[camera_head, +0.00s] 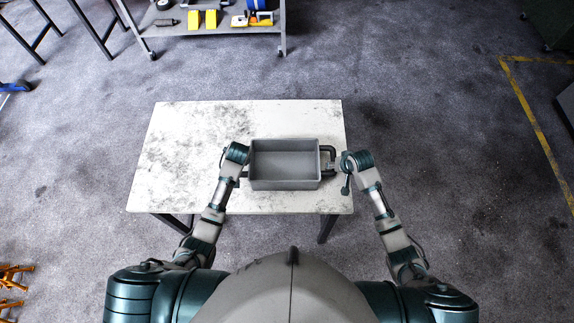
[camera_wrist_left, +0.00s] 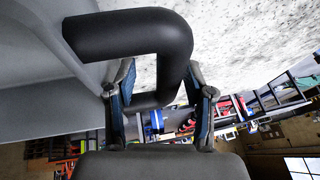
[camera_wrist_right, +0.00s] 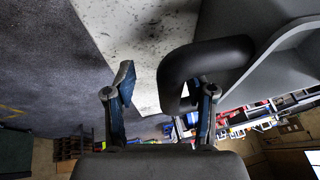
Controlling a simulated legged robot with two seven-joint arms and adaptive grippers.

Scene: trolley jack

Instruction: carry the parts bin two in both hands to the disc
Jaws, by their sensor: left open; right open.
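The parts bin (camera_head: 285,184) is a grey, open, empty-looking box on the white table, with a black handle at each end. Its right handle (camera_head: 328,152) shows in the head view; the left one is mostly hidden by my arm. My left gripper (camera_head: 243,165) is open at the bin's left end. In the left wrist view, the left handle (camera_wrist_left: 178,45) runs between its open fingers (camera_wrist_left: 160,82). My right gripper (camera_head: 341,166) is open just right of the right handle. In the right wrist view, that handle (camera_wrist_right: 178,75) lies between the fingers (camera_wrist_right: 165,85), nearer the right one. I cannot identify the disc.
The scuffed white table (camera_head: 185,150) is bare left of the bin. A grey trolley (camera_head: 225,29) with yellow blocks and tools stands beyond it. Yellow floor lines (camera_head: 540,130) lie to the right. Orange stands (camera_head: 10,280) are at the lower left. The floor around the table is mostly clear.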

